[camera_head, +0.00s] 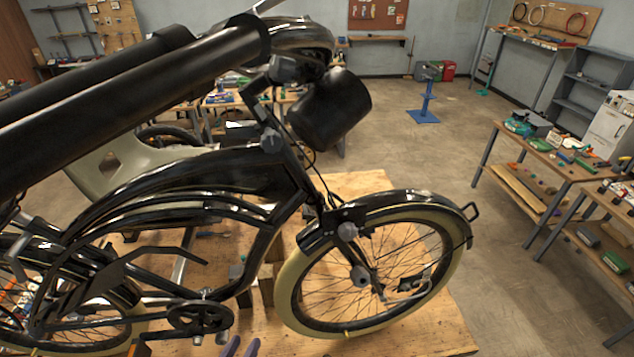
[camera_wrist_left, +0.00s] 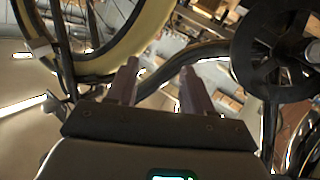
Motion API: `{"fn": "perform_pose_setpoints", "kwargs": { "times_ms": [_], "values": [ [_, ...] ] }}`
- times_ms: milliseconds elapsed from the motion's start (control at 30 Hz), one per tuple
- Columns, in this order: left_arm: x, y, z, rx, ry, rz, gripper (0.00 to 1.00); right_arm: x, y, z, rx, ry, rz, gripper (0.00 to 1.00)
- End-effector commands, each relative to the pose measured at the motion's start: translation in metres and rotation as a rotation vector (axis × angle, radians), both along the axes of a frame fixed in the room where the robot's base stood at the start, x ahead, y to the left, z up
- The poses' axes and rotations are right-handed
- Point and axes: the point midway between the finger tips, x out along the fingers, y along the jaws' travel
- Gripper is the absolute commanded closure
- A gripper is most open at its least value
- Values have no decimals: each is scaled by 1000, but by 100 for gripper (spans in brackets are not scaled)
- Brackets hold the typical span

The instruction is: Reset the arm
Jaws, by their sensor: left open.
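My left gripper (camera_head: 240,346) shows only as two purple-grey fingertips at the bottom edge of the head view, below the trike's crank. In the left wrist view the left gripper (camera_wrist_left: 161,84) is open, with a gap between its fingers and nothing gripped. The black trike frame (camera_head: 215,170) stands on a wooden platform. Its front wheel (camera_head: 292,290) is to the right of the fingertips in the head view. A cream tyre (camera_wrist_left: 95,62) and a dark round crank part (camera_wrist_left: 262,62) lie on either side of the fingers in the wrist view. My right gripper is not seen.
The wooden platform (camera_head: 440,325) ends right of the front wheel, with open floor (camera_head: 450,160) beyond. A workbench with tools (camera_head: 555,165) stands at the right. A blue stand (camera_head: 424,112) is farther back. The trike's tubes and pedal surround the left gripper closely.

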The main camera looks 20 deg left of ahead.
Motion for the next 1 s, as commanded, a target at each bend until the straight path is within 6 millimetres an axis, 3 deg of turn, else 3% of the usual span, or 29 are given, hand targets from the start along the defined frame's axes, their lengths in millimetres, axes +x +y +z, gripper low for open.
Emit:
{"fn": "perform_pose_setpoints", "kwargs": {
  "times_ms": [33, 200, 400, 700, 1000],
  "values": [
    [1, -16, 10, 15, 65, -44, 49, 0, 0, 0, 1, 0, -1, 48],
    [-18, -61, 26, 85, 327, -178, 49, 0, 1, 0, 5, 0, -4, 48],
    [-65, -88, 35, 180, 630, -311, 49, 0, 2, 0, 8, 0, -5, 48],
    [-124, -85, 24, 265, 968, -408, 49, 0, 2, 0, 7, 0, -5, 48],
    [-131, -83, 22, 275, 1007, -421, 49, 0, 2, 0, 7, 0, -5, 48]
  ]
}}
